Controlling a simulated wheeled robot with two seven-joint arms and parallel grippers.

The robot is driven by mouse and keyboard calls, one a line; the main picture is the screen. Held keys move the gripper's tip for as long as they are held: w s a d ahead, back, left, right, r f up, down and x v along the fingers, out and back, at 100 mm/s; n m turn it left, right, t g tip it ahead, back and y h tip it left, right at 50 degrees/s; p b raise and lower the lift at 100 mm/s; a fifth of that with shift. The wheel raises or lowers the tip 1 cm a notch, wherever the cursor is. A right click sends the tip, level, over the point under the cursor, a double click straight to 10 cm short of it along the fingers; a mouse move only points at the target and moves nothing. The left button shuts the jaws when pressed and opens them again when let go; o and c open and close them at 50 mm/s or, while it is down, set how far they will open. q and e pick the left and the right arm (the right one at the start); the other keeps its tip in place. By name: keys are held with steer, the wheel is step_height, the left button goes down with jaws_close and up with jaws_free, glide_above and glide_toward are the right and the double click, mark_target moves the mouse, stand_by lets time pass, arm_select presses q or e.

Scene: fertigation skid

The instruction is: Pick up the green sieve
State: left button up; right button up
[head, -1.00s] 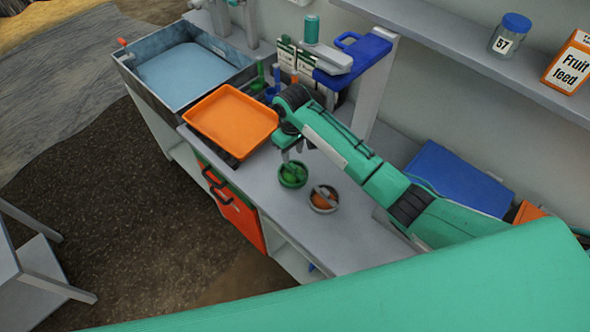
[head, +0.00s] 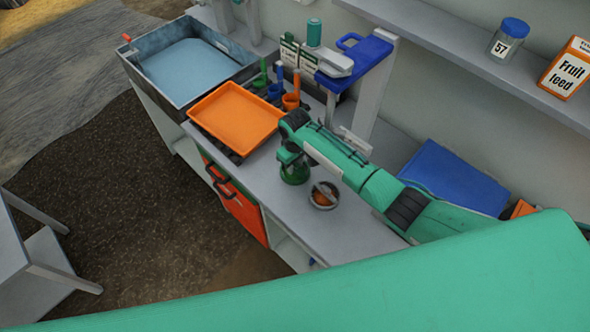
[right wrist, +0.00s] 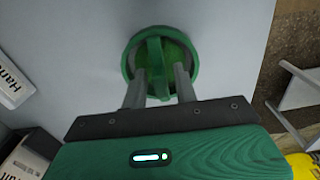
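The green sieve (head: 295,175) is a small round green bowl on the grey worktop, partly hidden by my right gripper in the head view. In the right wrist view, the sieve (right wrist: 134,62) shows a green bar across its top. My right gripper (right wrist: 160,76) is over the sieve, its two fingers apart on either side of the bar, with gaps visible. Whether the fingertips touch the sieve I cannot tell. My left gripper is not in view.
A grey round sieve with orange inside (head: 324,196) sits close to the right. An orange tray (head: 237,117) is behind to the left, with green, blue and orange cups (head: 291,101) beyond. A blue panel (head: 455,178) lies at right. The worktop's front edge is near.

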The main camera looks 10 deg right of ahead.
jaws_close()
